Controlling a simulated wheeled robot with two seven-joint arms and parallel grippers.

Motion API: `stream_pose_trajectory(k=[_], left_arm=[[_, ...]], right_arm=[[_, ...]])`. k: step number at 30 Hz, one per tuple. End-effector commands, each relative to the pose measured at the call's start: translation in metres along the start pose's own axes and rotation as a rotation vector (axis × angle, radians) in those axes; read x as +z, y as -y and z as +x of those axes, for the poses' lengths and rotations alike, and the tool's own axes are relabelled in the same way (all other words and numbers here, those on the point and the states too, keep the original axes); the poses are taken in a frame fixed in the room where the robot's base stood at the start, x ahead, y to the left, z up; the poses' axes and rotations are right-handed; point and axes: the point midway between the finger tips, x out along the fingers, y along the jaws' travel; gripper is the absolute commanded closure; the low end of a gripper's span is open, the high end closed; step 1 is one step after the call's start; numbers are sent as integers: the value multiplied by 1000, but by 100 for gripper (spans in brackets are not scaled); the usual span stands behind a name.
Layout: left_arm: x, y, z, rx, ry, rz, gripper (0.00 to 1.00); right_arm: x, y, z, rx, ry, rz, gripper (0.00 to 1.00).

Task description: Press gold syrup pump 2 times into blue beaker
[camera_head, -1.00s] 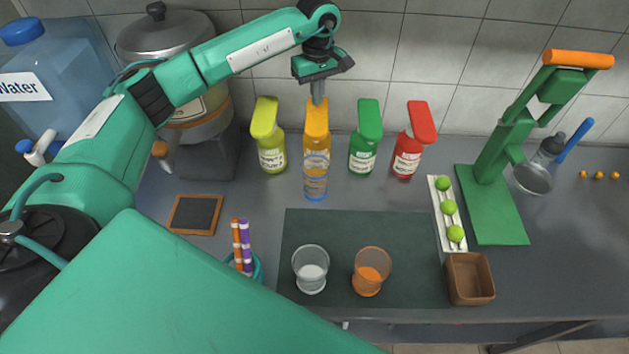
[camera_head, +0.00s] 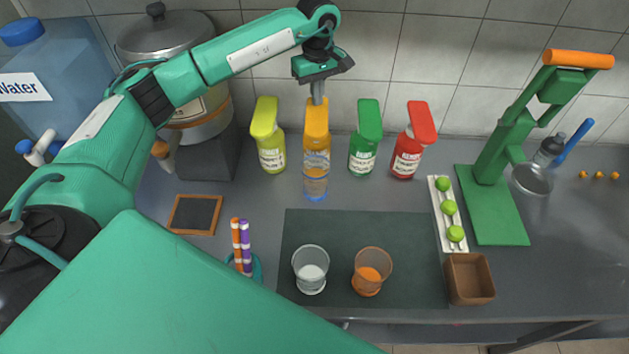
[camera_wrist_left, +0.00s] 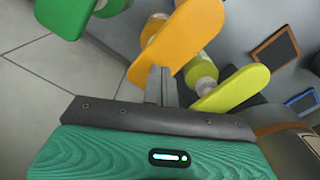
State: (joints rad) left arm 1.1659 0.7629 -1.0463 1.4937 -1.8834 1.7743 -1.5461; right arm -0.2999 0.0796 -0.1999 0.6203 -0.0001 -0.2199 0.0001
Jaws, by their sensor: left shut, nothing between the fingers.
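The gold syrup pump (camera_head: 317,120) stands upright at the back, between the yellow-green and green pumps. A clear beaker with a blue tint (camera_head: 316,190) stands right in front of it, under its head, and overlaps its bottle; how much it holds is hard to tell. My left gripper (camera_head: 318,98) points down with its fingers shut and empty, its tips at the top of the gold head. In the left wrist view the fingers (camera_wrist_left: 160,86) meet the gold head (camera_wrist_left: 180,38); whether they press on it is unclear. My right gripper is not in view.
A yellow-green pump (camera_head: 271,155) is close on the left, a green pump (camera_head: 364,160) and red pump (camera_head: 408,160) on the right. A clear beaker (camera_head: 311,262) and an orange beaker (camera_head: 372,262) stand on the dark mat (camera_head: 415,235). A green press (camera_head: 495,205) stands at right.

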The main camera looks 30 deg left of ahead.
Motion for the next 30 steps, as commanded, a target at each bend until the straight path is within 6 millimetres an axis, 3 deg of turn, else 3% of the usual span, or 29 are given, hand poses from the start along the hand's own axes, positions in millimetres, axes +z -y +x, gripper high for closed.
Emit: stream_pose_trajectory(k=[15,30], left_arm=[[0,0,1,0,0,0,100],[0,0,18,0,0,0,100]], right_arm=[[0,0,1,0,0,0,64],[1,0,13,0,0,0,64]])
